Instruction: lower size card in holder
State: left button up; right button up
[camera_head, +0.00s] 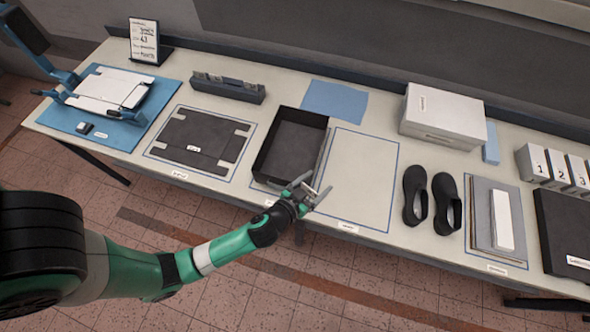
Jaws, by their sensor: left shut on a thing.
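My left gripper (306,190) is at the front edge of the table, by the near right corner of an open black tray (262,160). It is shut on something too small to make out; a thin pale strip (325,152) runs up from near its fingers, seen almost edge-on. I cannot tell whether this strip is the held thing or a size card. A white printed card (144,38) reading 43 stands upright in a dark holder (163,55) at the back left. My right gripper is not in view.
An outlined empty area (362,175) lies right of the tray. A white box (442,115), two black shoes (447,203) and numbered white blocks (532,162) are further right.

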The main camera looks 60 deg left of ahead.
pick_arm(q)
jog(key=d+r+m+h, duration=0.2)
jog(key=d+r+h, duration=0.1)
jog(key=d, duration=0.2)
jog(key=s+a+f+n+g+y, duration=0.1)
jog(key=s+a+f+n+y, duration=0.1)
jog(key=a, duration=0.4)
jog(key=s+a+f+n+g+y+b, duration=0.1)
jog(key=s+a+f+n+y, duration=0.1)
jog(key=a, duration=0.4)
jog(key=s+a+f+n+g+y, duration=0.1)
jog(key=s+a+f+n+y, duration=0.1)
jog(key=a+f, duration=0.4)
jog(key=shift+n+y, duration=0.4)
jog(key=shift+y, duration=0.5)
jog(key=shift+a+f+b, duration=0.1)
jog(key=shift+f+b, duration=0.05)
jog(key=shift+b, duration=0.2)
jog(key=shift+f+b, duration=1.55)
jog(key=shift+f, duration=0.25)
jog(key=o, duration=1.1)
jog(key=shift+o, duration=0.2)
